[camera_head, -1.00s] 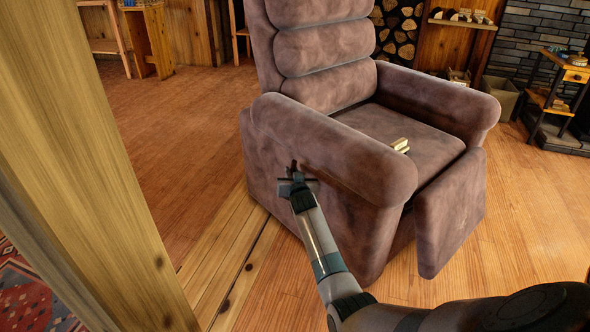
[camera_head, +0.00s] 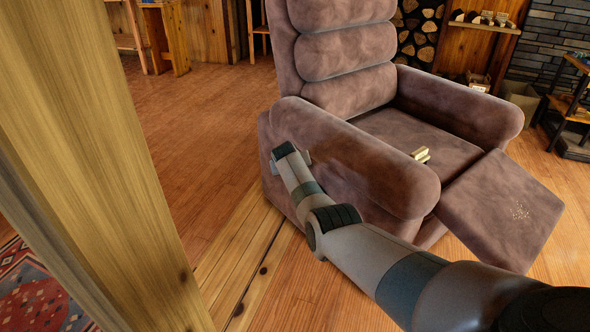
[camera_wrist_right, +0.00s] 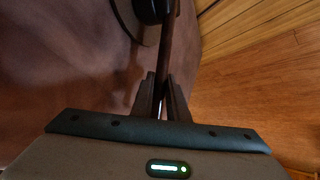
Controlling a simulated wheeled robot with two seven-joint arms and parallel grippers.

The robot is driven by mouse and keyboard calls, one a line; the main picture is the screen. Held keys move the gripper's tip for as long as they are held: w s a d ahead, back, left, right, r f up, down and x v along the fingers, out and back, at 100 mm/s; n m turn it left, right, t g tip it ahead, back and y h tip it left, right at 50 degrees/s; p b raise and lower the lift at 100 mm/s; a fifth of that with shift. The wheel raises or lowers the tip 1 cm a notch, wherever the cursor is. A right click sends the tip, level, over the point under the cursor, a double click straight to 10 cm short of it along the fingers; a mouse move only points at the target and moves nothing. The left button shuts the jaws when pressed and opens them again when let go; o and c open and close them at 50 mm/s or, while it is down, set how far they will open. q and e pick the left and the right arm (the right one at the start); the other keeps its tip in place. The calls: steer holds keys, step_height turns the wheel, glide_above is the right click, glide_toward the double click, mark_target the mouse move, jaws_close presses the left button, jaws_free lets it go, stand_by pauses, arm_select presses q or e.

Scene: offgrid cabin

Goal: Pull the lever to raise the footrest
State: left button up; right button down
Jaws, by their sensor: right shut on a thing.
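The brown recliner (camera_head: 345,85) stands in the middle of the head view. Its footrest (camera_head: 505,210) is swung up and out in front of the seat, close to level. The lever (camera_wrist_right: 171,45) is a dark rod on the outer side of the near armrest, beside a round dark pivot (camera_wrist_right: 150,10). My right gripper (camera_wrist_right: 162,95) is shut on the lever, with a finger on each side of it. In the head view my right wrist and arm hide the lever and fingertips. My left gripper is not in view.
A small pale-gold object (camera_head: 421,154) lies on the seat. A thick wooden post (camera_head: 95,160) stands close at the left, with a patterned rug (camera_head: 40,295) behind its foot. Shelves and a firewood stack (camera_head: 418,30) are at the back. The floor left of the recliner is clear.

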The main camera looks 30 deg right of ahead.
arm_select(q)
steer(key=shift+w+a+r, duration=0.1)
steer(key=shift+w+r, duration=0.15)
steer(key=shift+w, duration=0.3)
arm_select(e)
steer(key=shift+w, duration=0.4)
steer(key=c, duration=2.1)
jaws_free()
steer(key=o, duration=0.4)
steer(key=shift+w+a+f, duration=0.1)
steer(key=shift+f, duration=0.1)
steer(key=shift+c, duration=0.2)
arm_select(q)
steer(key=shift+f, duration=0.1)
arm_select(e)
steer(key=shift+g, duration=0.3)
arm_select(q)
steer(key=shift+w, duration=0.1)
